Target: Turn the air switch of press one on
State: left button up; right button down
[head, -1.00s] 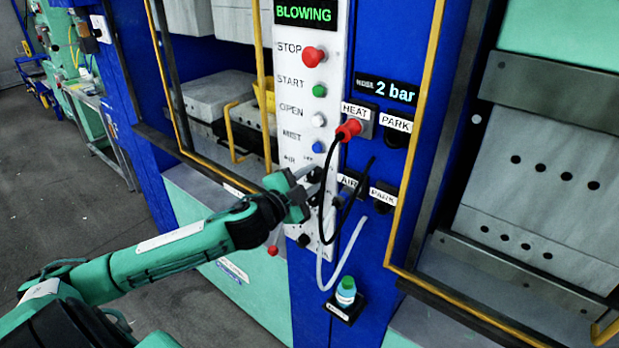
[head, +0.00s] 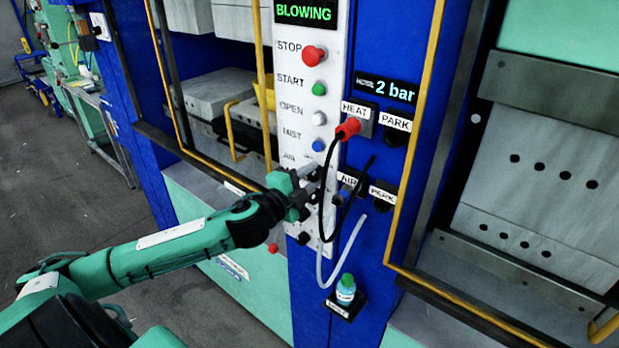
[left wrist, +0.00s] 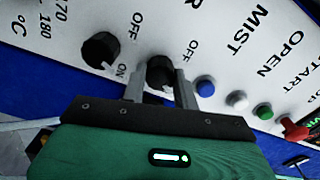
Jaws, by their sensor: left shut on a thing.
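The white control panel (head: 300,118) of the press carries the air switch, a black knob (left wrist: 160,72) below the AIR label. My left gripper (left wrist: 159,90) is shut on this knob, with one finger on each side of it. An OFF mark shows beside the knob, and its ON mark is hidden. In the head view my left gripper (head: 312,180) reaches the panel from the left and covers most of the switch. The display (head: 304,13) above reads BLOWING. My right gripper is not in view.
Another black knob (left wrist: 100,50) with OFF and ON marks sits beside the held one. A red HEAT plug (head: 348,128) and hanging cables are close to the gripper's right. A 2 bar display (head: 386,90) and a small bottle (head: 346,288) are on the blue column.

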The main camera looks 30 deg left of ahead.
pick_arm(q)
jog(key=o, duration=0.9)
jog(key=shift+o, duration=0.4)
